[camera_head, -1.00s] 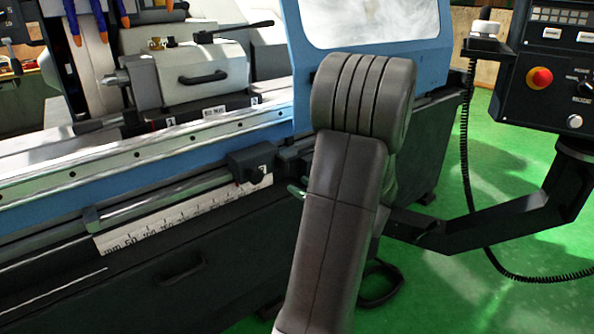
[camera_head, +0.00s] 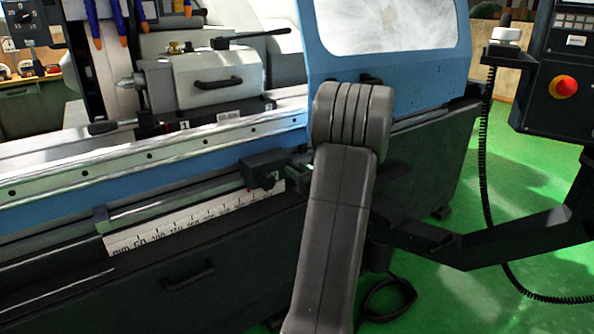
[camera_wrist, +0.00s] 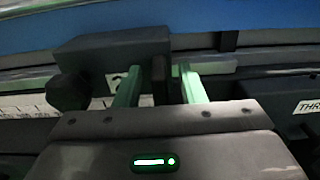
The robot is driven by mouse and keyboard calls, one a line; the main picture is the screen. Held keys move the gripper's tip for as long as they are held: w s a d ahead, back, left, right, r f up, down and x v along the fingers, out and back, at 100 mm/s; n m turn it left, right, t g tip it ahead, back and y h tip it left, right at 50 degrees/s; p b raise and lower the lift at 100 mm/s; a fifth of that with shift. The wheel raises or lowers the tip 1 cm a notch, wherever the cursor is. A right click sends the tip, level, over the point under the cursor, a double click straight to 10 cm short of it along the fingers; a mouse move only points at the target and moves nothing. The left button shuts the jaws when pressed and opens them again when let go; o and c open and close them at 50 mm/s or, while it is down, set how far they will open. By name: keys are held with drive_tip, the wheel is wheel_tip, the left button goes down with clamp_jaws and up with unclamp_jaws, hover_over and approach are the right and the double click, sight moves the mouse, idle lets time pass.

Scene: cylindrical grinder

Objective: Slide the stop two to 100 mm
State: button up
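Stop two is a dark block with a round knob (camera_head: 264,168), on the rail near the right end of the white mm scale (camera_head: 190,217). Gaps show on both sides of that piece. In the head view my arm hides most of the gripper.
The long rail (camera_head: 165,208) runs left from the stop and looks clear. The blue machine door (camera_head: 390,75) stands behind my arm. A control panel (camera_head: 560,90) on a dark support arm is at the right, with a coiled cable (camera_head: 487,150).

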drive_tip(key=shift+w+a, duration=0.3)
drive_tip(key=shift+w, duration=0.05)
drive_tip(key=shift+c, duration=0.5)
clamp_jaws()
drive_tip(key=shift+s+a, duration=0.1)
